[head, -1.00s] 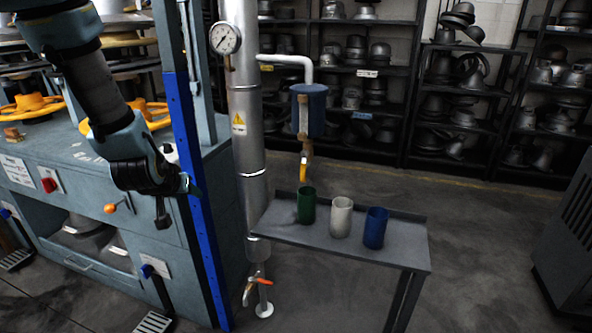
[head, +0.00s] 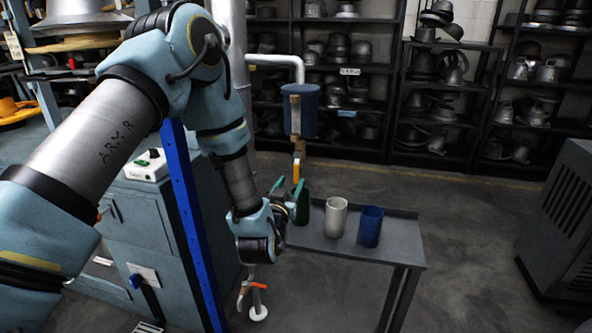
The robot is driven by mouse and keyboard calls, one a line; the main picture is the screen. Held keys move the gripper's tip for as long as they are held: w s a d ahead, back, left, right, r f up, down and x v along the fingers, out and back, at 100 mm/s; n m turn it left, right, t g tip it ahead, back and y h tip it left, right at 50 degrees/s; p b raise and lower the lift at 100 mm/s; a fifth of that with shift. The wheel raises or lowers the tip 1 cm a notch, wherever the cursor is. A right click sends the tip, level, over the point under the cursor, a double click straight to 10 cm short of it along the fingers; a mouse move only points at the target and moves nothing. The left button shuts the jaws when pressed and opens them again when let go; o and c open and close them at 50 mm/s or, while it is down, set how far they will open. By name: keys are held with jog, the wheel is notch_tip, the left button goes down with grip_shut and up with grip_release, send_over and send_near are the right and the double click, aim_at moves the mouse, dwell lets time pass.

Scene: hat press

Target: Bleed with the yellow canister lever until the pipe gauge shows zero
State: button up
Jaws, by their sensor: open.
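The yellow canister lever (head: 297,172) hangs below the blue canister (head: 301,113), under a brass valve fitting. My gripper (head: 288,191) is open and just lower left of the lever in the picture, close to it; I cannot tell whether they touch. It overlaps the green cup (head: 303,208) in the picture. The silver pipe (head: 239,50) stands behind my arm, which covers much of it. The pipe gauge does not show now, so its reading cannot be seen.
A small grey table (head: 408,258) below the canister holds the green cup, a white cup (head: 336,217) and a blue cup (head: 370,226). An orange-handled valve (head: 258,285) sits at the pipe's foot. A blue post (head: 188,220) stands left.

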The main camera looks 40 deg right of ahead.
aim_at(296, 173)
jog(key=p+x, duration=0.1)
jog(key=x, duration=0.6)
jog(key=shift+a, duration=0.1)
grip_shut()
dwell(1.2)
